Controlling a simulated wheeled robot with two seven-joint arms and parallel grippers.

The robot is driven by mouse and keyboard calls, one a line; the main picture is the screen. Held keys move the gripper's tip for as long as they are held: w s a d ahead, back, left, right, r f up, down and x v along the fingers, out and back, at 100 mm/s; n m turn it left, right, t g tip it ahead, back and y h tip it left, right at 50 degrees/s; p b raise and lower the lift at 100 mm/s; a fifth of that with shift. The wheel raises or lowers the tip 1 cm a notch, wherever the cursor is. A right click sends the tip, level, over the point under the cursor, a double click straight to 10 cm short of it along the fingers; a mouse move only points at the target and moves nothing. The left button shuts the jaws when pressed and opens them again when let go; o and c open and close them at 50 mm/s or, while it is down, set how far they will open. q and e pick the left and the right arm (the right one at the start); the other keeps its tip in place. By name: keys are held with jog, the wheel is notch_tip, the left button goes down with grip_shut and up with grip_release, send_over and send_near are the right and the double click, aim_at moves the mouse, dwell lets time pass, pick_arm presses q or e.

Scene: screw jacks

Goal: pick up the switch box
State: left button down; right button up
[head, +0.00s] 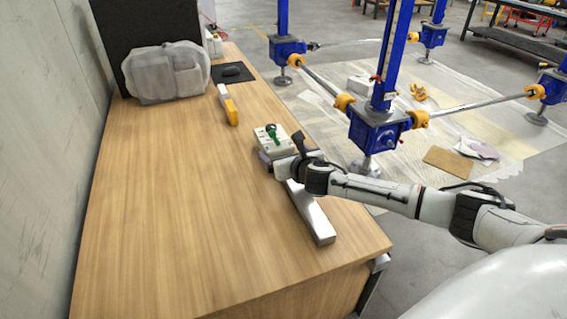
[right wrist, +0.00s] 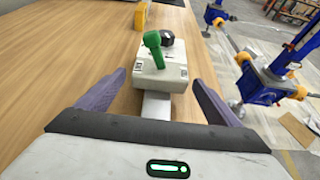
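The switch box (head: 268,146) is a small whitish box near the table's right edge, with a green lever and a black knob on top. In the right wrist view the switch box (right wrist: 160,76) stands straight ahead, between the lines of the two fingers. My right gripper (head: 271,160) is at the near side of the box. In the right wrist view my right gripper (right wrist: 160,80) is open, its purple-grey fingers spread to either side of the box's near end, with gaps visible. I cannot tell how far they overlap it. My left gripper is not in view.
A silver metal bar (head: 313,217) lies on the wooden table (head: 180,220) just nearer than the box, under my right wrist. A yellow-and-white tool (head: 229,106), a grey bag (head: 166,73) and a black mat (head: 243,76) lie farther back. The table's left side is clear.

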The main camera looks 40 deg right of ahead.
jog(key=c, duration=1.4)
jog(key=shift+w+r, duration=0.1)
jog(key=shift+r, duration=0.1)
jog(key=c, duration=0.3)
